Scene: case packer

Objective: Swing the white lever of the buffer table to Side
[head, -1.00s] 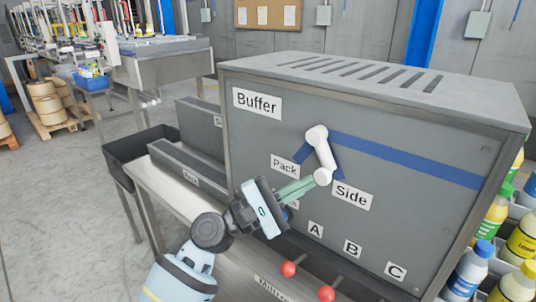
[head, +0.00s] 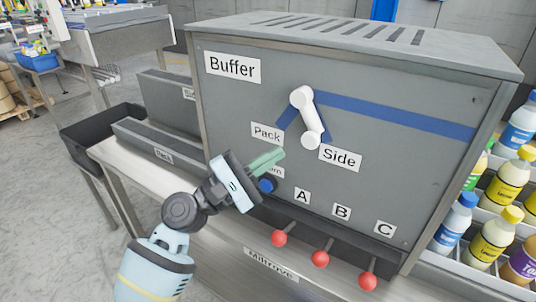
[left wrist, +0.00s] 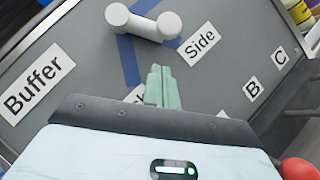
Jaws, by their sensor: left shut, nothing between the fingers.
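The white lever (head: 306,118) is on the grey front panel of the buffer table (head: 225,120). It hangs from its upper pivot, its round knob low and slightly right, between the Pack label (head: 266,132) and the Side label (head: 340,155), closer to Side. My left gripper (head: 278,153) is shut and empty, its green fingers just left of and below the knob, apparently with a small gap. In the left wrist view, the fingertips (left wrist: 160,70) are below the lever (left wrist: 145,22) in the picture, apart from it. My right gripper is not in view.
A blue knob (head: 267,185) is under my left fingers. Red-ball handles (head: 320,259) stick out below the A, B and C labels. Bottles (head: 495,235) stand in a crate at the right. The panel around the lever is otherwise flat.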

